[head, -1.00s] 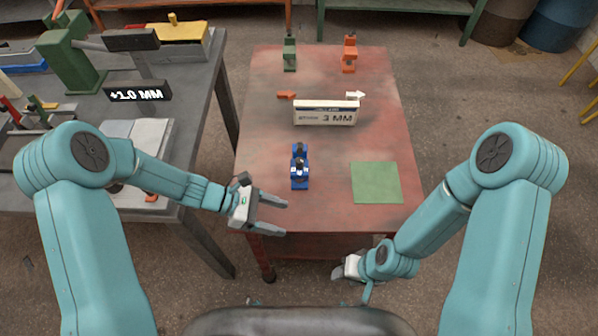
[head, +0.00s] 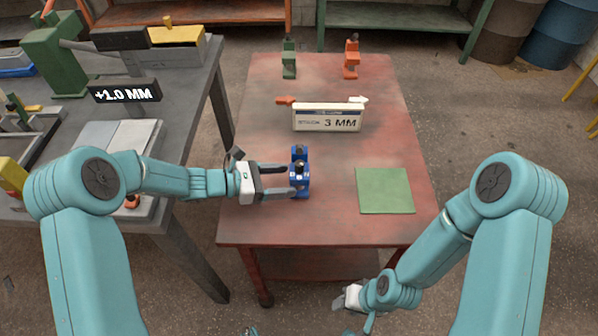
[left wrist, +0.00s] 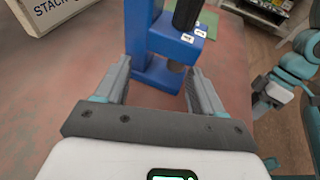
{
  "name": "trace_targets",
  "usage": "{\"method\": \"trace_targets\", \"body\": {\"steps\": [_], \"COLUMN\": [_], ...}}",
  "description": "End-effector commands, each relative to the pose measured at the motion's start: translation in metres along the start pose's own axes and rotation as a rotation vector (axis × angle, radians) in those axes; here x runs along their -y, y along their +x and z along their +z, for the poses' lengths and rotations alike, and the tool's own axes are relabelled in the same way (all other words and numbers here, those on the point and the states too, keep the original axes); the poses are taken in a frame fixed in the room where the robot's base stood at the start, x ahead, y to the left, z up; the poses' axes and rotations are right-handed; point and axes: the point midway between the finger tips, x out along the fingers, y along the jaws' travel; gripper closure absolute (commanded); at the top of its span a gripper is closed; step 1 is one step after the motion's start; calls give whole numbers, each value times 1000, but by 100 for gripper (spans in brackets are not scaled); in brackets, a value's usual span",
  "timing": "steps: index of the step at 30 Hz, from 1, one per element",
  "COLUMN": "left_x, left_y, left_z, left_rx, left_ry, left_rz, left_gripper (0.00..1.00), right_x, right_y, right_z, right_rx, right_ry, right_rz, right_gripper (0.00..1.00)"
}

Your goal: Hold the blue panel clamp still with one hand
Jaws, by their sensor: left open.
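The blue panel clamp (head: 299,172) stands upright on the red table (head: 260,222), left of the green square. It also shows large in the left wrist view (left wrist: 168,45). My left gripper (head: 288,182) is open, with its fingers pointing at the clamp from the left. In the left wrist view, my left gripper (left wrist: 158,80) has one finger on each side of the clamp's lower part. I cannot tell whether a finger touches it. My right gripper (head: 347,298) hangs low in front of the table's near edge, too small to read its jaws.
A white sign reading 3 MM (head: 327,118) stands behind the clamp. A green clamp (head: 289,60) and an orange clamp (head: 351,60) stand at the back. A green square (head: 385,190) lies at right. A grey bench (head: 190,120) is at left.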

Motion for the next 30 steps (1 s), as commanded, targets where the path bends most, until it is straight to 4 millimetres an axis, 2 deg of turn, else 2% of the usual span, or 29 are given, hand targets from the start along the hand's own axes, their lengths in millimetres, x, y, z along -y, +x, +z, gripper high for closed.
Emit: {"method": "trace_targets", "body": {"steps": [3, 9, 20, 23, 26, 28, 30], "left_x": [0, 0, 1, 1, 1, 1, 1], "left_y": [20, 37, 41, 42, 42, 41, 41], "left_z": [-4, -2, -2, -2, -3, -3, -4], "left_rx": [0, -1, -4, -5, -6, -7, -7], "left_ry": [3, 1, -1, -1, 0, -1, -1], "left_rz": [-2, -2, -2, -2, -2, -1, -1], "left_gripper": [32, 32, 32, 56, 73, 98, 100], "right_x": [-4, -7, -7, -7, -7, -7, -8], "right_y": [12, 20, 20, 21, 21, 21, 21], "right_z": [0, 0, 0, 0, 0, 0, 0], "right_rx": [0, 0, 0, 0, 0, 0, 0], "right_ry": [0, 0, 0, 0, 0, 0, 0], "right_rz": [0, 0, 0, 0, 0, 0, 0], "right_gripper": [57, 57, 57, 57, 57, 57, 57]}}
